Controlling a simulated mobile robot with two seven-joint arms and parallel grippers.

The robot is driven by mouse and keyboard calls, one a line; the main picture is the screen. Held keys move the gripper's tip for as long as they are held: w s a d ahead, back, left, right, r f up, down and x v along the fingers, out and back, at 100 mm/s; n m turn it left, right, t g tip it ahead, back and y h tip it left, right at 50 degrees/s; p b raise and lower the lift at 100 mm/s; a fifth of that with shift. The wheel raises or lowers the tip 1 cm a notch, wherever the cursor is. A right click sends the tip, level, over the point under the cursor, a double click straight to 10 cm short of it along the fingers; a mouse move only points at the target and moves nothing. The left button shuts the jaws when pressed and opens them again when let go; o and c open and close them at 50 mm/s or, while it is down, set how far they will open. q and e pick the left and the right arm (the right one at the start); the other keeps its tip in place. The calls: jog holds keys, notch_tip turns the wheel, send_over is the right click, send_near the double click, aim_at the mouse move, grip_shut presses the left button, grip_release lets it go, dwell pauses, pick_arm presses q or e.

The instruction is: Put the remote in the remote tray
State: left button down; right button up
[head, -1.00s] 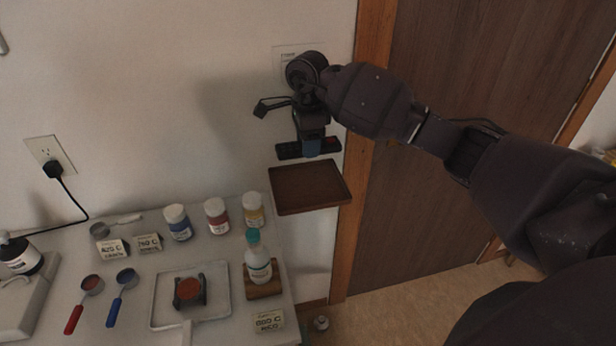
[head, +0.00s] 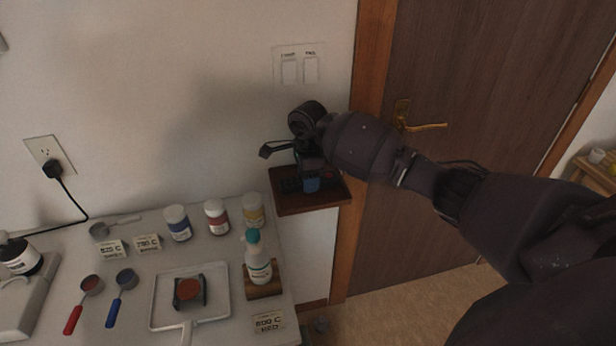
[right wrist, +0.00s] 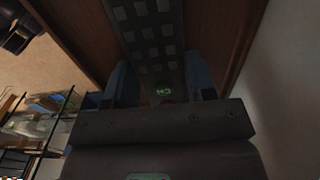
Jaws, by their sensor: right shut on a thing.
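The remote (right wrist: 148,32) is a dark bar with rows of grey buttons, held between the two blue fingertips of my right gripper (right wrist: 160,85) in the right wrist view. In the head view the remote (head: 291,185) lies crosswise under my right gripper (head: 312,184), over the remote tray (head: 310,203), a shallow brown wooden tray against the wall. The remote is within the tray's outline; I cannot tell whether it touches the tray floor. My gripper hides part of both. My left gripper is not in view.
The white table left of the tray holds paint bottles (head: 177,222), a squeeze bottle (head: 257,262) on a wooden block, spoons and a white square dish (head: 163,313). A door (head: 470,90) with a brass handle is at the right. Light switches (head: 300,68) are on the wall above.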

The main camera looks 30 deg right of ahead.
jog(key=o, duration=1)
jog(key=shift+c, duration=0.2)
notch_tip(320, 180, up, 12)
jog(key=shift+a, duration=0.1)
dwell(0.3)
